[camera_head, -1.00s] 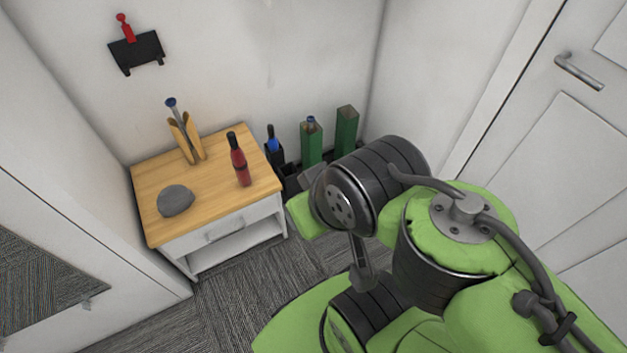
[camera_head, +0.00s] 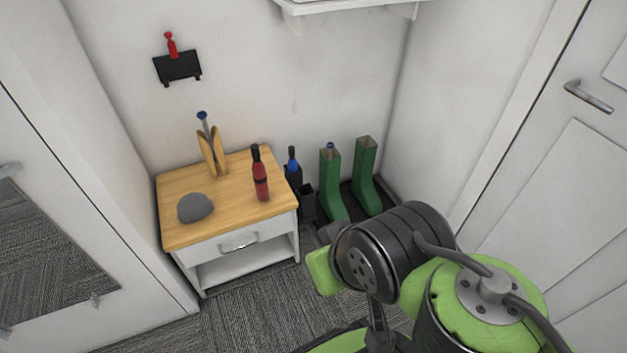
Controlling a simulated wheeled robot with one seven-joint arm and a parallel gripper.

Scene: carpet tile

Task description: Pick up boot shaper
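What looks like the boot shaper (camera_head: 212,152) stands upright at the back of the small wooden-topped table (camera_head: 176,229). It has two tan wooden halves spread apart around a grey rod with a blue knob on top. A similar blue knob (camera_head: 330,146) shows in the opening of the left green boot (camera_head: 331,186); what is below it is hidden inside the boot. My green and black arm fills the lower right of the head view. My gripper is not visible, and nothing touches the shaper.
A red bottle (camera_head: 260,176) and a grey stone-like lump (camera_head: 195,208) stand on the table. A blue-and-black bottle (camera_head: 292,162) is in a dark holder beside it. A second green boot (camera_head: 366,176) stands near the corner. A mirrored panel (camera_head: 45,265) is at left, a door (camera_head: 555,170) at right.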

